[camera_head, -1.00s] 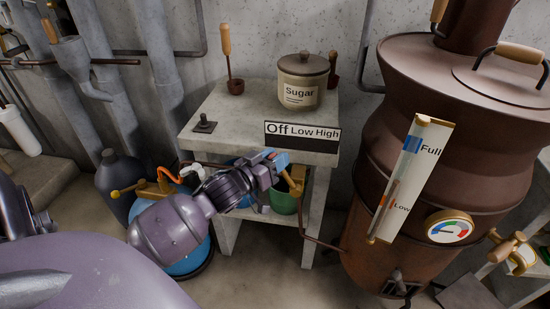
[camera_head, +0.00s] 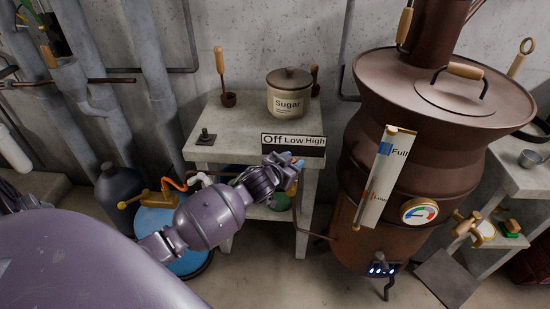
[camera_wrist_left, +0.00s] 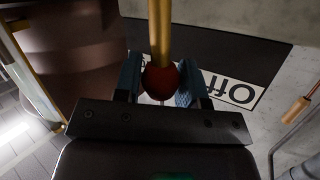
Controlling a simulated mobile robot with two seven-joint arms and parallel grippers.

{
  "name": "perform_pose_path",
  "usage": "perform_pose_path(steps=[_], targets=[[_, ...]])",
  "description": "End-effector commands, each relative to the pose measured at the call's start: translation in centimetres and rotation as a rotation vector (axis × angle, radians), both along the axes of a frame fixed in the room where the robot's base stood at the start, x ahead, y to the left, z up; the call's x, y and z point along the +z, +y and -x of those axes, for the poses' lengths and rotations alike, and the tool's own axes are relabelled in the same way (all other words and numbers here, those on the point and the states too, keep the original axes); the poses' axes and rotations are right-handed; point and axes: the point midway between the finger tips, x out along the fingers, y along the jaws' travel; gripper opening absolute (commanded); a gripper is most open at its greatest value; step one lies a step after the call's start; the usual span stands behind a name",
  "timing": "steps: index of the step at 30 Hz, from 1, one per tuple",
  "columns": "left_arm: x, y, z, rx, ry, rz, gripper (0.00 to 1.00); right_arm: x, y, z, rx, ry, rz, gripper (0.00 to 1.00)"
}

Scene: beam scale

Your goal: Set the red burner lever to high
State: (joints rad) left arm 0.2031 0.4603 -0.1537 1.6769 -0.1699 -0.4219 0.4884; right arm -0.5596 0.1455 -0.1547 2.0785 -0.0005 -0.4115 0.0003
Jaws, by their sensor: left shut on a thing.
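The burner lever shows in the left wrist view as a brass rod with a red ball knob (camera_wrist_left: 160,80). The knob sits between the two blue-grey fingers of my left gripper (camera_wrist_left: 158,86), which is shut on it. In the head view my left gripper (camera_head: 291,163) is just below the sign (camera_head: 294,152) reading Off, Low, High, under its Low-to-High part; the hand hides the lever there. Small blue flames (camera_head: 381,269) show in the opening at the bottom of the brown boiler (camera_head: 365,215). My right gripper is not in view.
A sugar jar (camera_head: 288,98) stands on the concrete table (camera_head: 232,140) above the sign. The boiler, with a Full/Low level gauge (camera_head: 384,180) and a round dial (camera_head: 418,211), stands close to the right. A blue gas bottle (camera_head: 172,222) is at the left.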

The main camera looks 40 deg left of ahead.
Motion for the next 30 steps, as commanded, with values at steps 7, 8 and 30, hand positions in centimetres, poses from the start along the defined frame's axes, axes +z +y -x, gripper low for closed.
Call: perform_pose_path(steps=[7,8,30], targets=[[0.5,-2.5,-1.5,-0.002,0.109,-0.182,0.0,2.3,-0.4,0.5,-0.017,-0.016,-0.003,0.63],[0.4,-2.7,-1.6,-0.001,0.123,-0.202,0.0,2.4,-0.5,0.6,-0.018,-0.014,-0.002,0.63],[-1.5,-5.1,-3.0,-0.002,0.267,-0.435,0.0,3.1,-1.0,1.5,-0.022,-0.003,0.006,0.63]])
